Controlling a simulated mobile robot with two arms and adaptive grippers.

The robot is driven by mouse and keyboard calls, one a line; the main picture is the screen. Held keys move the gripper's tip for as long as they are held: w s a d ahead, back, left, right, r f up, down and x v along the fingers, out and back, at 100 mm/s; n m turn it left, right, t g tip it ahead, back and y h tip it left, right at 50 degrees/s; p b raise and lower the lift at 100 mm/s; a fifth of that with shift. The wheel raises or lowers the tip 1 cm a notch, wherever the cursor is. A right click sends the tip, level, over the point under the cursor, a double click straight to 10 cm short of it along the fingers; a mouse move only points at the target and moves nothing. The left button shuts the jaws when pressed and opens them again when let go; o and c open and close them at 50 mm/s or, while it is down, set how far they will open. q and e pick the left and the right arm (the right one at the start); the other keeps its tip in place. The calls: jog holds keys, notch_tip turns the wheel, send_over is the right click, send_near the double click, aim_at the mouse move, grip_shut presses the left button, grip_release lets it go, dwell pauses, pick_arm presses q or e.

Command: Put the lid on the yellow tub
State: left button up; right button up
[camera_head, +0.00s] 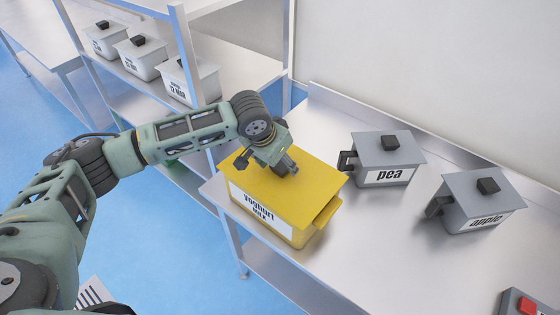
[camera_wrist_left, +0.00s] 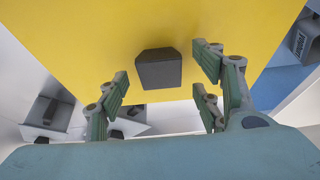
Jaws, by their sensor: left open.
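The yellow tub (camera_head: 306,236), labelled "yoghurt", stands at the left end of the metal table in the head view. A flat yellow lid (camera_head: 282,200) covers its top and looks level; whether it is fully seated I cannot tell. In the left wrist view the lid (camera_wrist_left: 90,40) fills the upper part, with its dark knob (camera_wrist_left: 158,68) in the middle. My left gripper (camera_head: 284,166) is open just above the lid, its fingers on either side of the knob and apart from it. The gripper hides the knob in the head view. My right gripper is not in view.
A grey "pea" tub (camera_head: 388,179) and a grey "apple" tub (camera_head: 478,221), both lidded, stand to the right. A red button box (camera_head: 526,304) is at the lower right. A shelf (camera_head: 222,107) with several light tubs stands behind.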

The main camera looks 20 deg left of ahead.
pick_arm(q)
jog(key=v, duration=1.2)
dwell(0.4)
